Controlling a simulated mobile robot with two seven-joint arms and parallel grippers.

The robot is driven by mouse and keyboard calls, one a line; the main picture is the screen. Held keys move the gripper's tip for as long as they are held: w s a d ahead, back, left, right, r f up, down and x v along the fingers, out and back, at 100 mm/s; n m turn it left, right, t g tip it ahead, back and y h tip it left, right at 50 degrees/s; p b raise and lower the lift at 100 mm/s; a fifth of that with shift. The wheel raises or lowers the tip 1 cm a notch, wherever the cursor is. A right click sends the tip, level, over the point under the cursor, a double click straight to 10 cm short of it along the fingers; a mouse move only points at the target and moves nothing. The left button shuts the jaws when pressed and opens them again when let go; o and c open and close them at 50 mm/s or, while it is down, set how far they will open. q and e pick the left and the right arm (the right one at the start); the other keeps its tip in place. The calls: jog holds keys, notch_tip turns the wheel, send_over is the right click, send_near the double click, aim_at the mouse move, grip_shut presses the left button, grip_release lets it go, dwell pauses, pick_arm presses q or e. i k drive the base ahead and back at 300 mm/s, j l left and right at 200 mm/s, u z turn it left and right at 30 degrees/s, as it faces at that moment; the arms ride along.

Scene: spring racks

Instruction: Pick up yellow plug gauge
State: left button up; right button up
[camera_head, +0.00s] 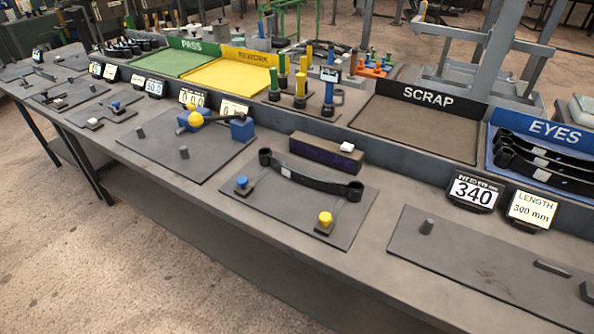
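Upright plug gauges stand in a group behind the middle of the bench, in green, yellow and blue. The front yellow plug gauge (300,90) stands between a green plug gauge (274,86) and a blue plug gauge (328,96). More coloured gauges stand close behind them, partly hidden. Neither of my grippers is in view, and nothing is seen touching the gauges.
In front is a dark plate (290,215) with a black leaf spring (310,176), a blue knob (241,183) and a yellow knob (325,218). A long dark block (325,154) lies behind. The SCRAP tray (415,125) is right of the gauges, the yellow REWORK tray (228,76) left.

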aim_at(299, 97)
jog(key=i+j+u, duration=0.85)
jog(key=i+j, duration=0.1)
jog(key=i, duration=0.05)
